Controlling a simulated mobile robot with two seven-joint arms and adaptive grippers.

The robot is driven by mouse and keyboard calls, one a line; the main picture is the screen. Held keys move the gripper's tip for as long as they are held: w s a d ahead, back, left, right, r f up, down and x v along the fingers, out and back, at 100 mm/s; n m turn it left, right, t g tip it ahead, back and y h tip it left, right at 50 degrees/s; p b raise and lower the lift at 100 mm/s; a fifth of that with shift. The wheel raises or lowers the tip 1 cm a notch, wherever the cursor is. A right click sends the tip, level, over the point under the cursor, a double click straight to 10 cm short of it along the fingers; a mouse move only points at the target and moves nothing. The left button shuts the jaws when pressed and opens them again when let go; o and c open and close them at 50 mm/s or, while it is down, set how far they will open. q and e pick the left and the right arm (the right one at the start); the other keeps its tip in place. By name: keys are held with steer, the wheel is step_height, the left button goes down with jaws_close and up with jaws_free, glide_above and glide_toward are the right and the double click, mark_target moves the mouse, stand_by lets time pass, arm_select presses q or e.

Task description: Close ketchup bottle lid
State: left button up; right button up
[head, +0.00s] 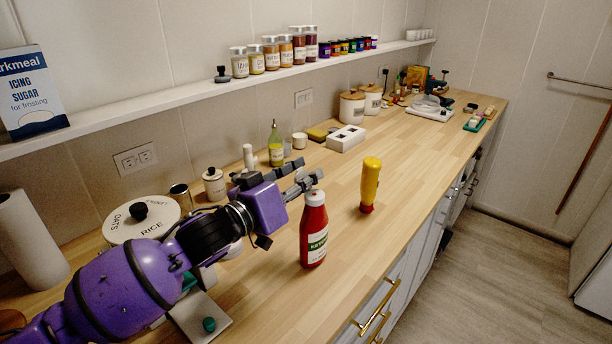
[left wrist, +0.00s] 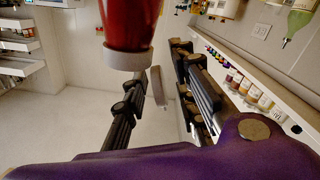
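The red ketchup bottle (head: 313,240) stands upright on the wooden counter, with a pale grey cap (head: 315,198). In the left wrist view its red body (left wrist: 128,20) and cap (left wrist: 128,61) appear upside down. A thin pale piece, seemingly the flipped-open lid (left wrist: 157,84), sticks out past the cap's edge. My left gripper (head: 305,177) is beside the cap, just left of and above it in the head view. Its fingers are spread apart and hold nothing; the lid appears between them in the wrist view (left wrist: 161,66). Contact with the lid cannot be told. My right gripper is out of view.
A yellow bottle (head: 370,185) stands right of the ketchup. A green-yellow oil bottle (head: 276,146), a white canister (head: 214,185) and a round container (head: 110,228) stand behind or left of my arm. The counter in front of the ketchup is clear.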

arm_select(q)
steer(key=shift+w+d, duration=0.2)
jaws_close()
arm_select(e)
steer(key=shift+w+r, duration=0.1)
